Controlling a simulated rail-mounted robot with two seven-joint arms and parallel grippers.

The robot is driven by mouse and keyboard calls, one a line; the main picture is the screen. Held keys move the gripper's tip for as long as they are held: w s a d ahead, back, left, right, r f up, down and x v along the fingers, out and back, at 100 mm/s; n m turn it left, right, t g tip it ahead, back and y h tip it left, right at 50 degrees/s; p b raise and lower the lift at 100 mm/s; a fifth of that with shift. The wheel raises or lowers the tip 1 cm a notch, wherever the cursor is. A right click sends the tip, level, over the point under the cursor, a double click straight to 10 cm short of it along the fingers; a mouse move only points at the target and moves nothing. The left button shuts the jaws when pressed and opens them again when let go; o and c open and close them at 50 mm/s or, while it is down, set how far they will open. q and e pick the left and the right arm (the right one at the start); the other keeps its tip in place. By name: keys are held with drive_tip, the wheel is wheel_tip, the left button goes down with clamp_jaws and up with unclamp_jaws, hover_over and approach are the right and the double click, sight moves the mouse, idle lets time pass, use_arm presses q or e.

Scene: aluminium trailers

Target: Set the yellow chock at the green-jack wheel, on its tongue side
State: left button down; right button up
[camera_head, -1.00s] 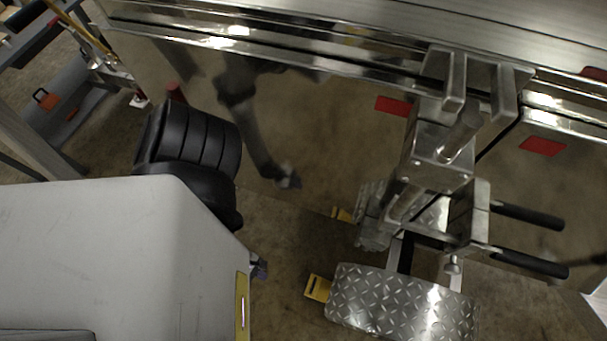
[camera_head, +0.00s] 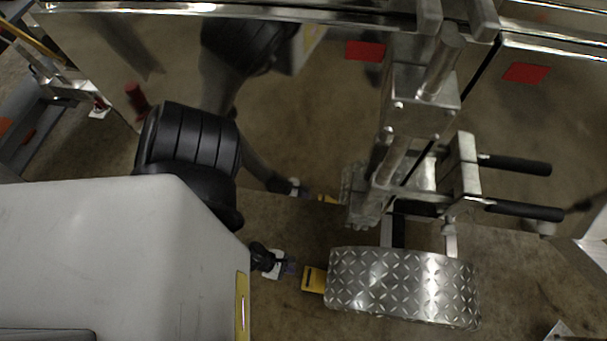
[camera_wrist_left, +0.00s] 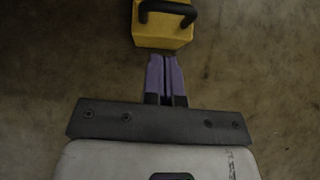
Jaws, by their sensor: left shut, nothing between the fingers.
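The yellow chock (camera_head: 313,279) lies on the floor against or close to the left end of a diamond-plate fender (camera_head: 400,288); the wheel under the fender is hidden. In the left wrist view the yellow chock (camera_wrist_left: 162,32) has a black handle on top. My left gripper (camera_head: 291,267) is low, just left of the chock. Its purple fingers (camera_wrist_left: 165,66) are shut and empty, with tips at the chock's near face; I cannot tell whether they touch. I see no green jack. My right gripper is out of view.
The polished trailer wall (camera_head: 290,120) mirrors my arm and the chock. A metal bracket with black handles (camera_head: 515,163) stands above the fender. A red post (camera_head: 136,96) shows at left. Bare floor (camera_head: 290,312) lies in front of the chock.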

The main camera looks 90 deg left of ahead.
use_arm(q)
approach(314, 279)
drive_tip(key=shift+w+d+f, duration=0.1)
drive_tip(key=shift+w+f, duration=0.15)
drive_tip(key=shift+w, duration=0.25)
drive_tip(key=shift+w+d+f, duration=0.1)
drive_tip(key=shift+w+f, duration=0.15)
drive_tip(key=shift+w, duration=0.25)
